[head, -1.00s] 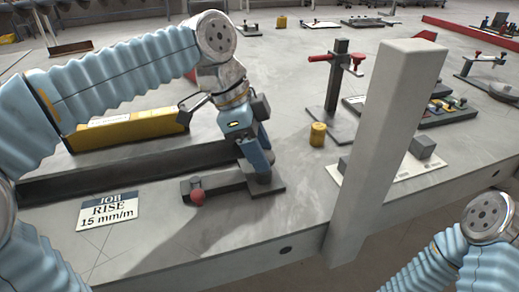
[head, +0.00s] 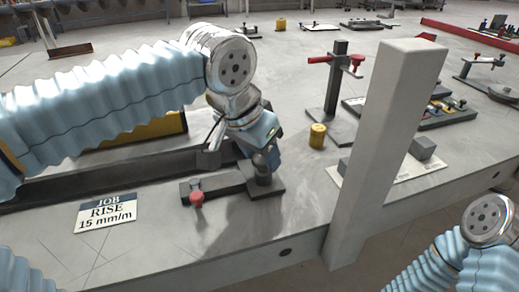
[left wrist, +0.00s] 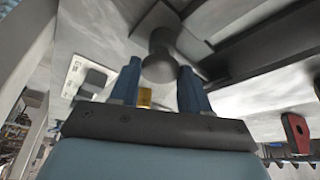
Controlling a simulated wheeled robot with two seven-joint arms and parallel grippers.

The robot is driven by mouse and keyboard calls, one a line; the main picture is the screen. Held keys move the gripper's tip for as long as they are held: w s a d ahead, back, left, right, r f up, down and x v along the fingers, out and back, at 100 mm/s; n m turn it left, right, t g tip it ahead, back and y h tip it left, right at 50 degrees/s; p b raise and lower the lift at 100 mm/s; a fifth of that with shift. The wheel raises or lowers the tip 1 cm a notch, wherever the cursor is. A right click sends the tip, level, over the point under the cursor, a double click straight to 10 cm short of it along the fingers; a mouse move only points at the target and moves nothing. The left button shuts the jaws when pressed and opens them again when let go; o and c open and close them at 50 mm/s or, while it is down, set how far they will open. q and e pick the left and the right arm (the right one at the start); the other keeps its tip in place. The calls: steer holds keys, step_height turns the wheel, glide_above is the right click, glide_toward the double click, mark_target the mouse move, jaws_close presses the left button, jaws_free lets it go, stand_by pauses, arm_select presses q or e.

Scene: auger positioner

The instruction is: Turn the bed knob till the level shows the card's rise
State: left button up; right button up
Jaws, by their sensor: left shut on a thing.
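The bed knob (head: 263,172) is a dark grey round post on a flat plate at the front of the bench. My left gripper (head: 264,150) points down at it, and in the left wrist view the knob (left wrist: 159,62) sits between the two blue fingers, which are shut on it. The white job card (head: 107,212) reads "RISE 15 mm/m". The yellow level (head: 166,128) lies behind my left arm, mostly hidden, and its reading cannot be seen. My right gripper is out of view; only part of my right arm shows at the lower right.
A grey bar with a red ball (head: 197,199) runs left from the knob's plate. A tall grey post (head: 381,150) rises at the front edge.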

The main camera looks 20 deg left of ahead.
arm_select(q)
steer(key=n+y, duration=0.1)
steer(key=n, duration=0.3)
steer(key=shift+d+n+y, duration=0.2)
steer(key=shift+n+y, duration=0.1)
steer(key=shift+y, duration=0.1)
steer(key=shift+d+n+y+p, duration=0.1)
steer(key=shift+n+y+p, duration=0.55)
steer(key=shift+n, duration=1.25)
steer(key=o, duration=1)
steer(key=v, duration=1.3)
steer(key=shift+s+d+r, duration=0.15)
steer(key=shift+d+r, duration=0.15)
steer(key=shift+r, duration=0.05)
